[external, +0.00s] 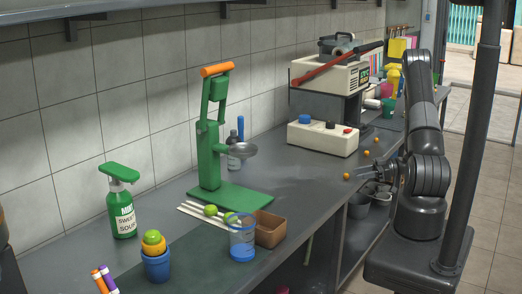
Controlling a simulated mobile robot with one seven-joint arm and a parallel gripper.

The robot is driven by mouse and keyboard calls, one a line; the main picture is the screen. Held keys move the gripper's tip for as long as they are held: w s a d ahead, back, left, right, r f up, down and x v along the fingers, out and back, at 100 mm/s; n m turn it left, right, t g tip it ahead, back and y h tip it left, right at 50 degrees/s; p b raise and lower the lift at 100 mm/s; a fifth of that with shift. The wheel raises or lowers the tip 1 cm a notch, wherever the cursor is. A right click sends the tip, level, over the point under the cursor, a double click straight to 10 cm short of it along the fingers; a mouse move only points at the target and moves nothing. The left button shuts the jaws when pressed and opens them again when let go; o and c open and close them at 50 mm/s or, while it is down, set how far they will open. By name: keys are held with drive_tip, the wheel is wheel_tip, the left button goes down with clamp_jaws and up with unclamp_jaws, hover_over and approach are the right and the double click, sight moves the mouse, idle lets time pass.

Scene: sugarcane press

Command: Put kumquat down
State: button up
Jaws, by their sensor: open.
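Small orange kumquats lie on the grey counter. The nearest kumquat (346,176) is near the counter's front edge, just left of my gripper (365,171). Another kumquat (366,153) is a little behind it, and a third kumquat (377,139) is farther back. My gripper reaches in from the right at about counter height, with its fingers pointing left toward the nearest kumquat. It is open, and I see no fruit between its fingers. The fingertips are small here, so I cannot tell whether they touch the nearest kumquat.
A white box with knobs (322,138) stands behind the kumquats. A green press (212,150), a brown box (270,230), a clear blue cup (242,240) and a spray bottle (121,205) stand to the left. The counter (310,185) between press and kumquats is clear.

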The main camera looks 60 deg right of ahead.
drive_tip(key=v, duration=0.5)
drive_tip(key=w+r+h, duration=0.1)
drive_tip(key=w, duration=0.2)
drive_tip(key=w+d+r+h, duration=0.1)
drive_tip(key=w, duration=0.2)
drive_tip(key=w+d+r+g+h, duration=0.1)
drive_tip(key=w+r+h, duration=0.1)
drive_tip(key=w, duration=0.1)
drive_tip(key=shift+n, duration=0.3)
drive_tip(key=w+a+r+m+g+h, duration=0.15)
drive_tip(key=w+r+h, duration=0.3)
drive_tip(key=r, duration=0.45)
drive_tip(key=w+a+r+m+h, duration=0.25)
drive_tip(key=w+r+h, duration=0.2)
drive_tip(key=r, duration=0.35)
drive_tip(key=s+a+r+m+g+y, duration=0.1)
drive_tip(key=s+a+r, duration=0.3)
drive_tip(key=a, duration=0.6)
drive_tip(key=s+a+r+m+g, duration=0.2)
drive_tip(key=s+a+r, duration=0.1)
drive_tip(key=s+a, duration=0.6)
drive_tip(key=shift+a+r+m+y, duration=0.3)
drive_tip(key=shift+a+r+y, duration=0.1)
drive_tip(key=shift+a, duration=0.25)
drive_tip(key=shift+o, duration=0.7)
drive_tip(key=s+a+g+y, duration=0.2)
drive_tip(key=s+a, duration=0.5)
drive_tip(key=shift+w+a+f, duration=0.1)
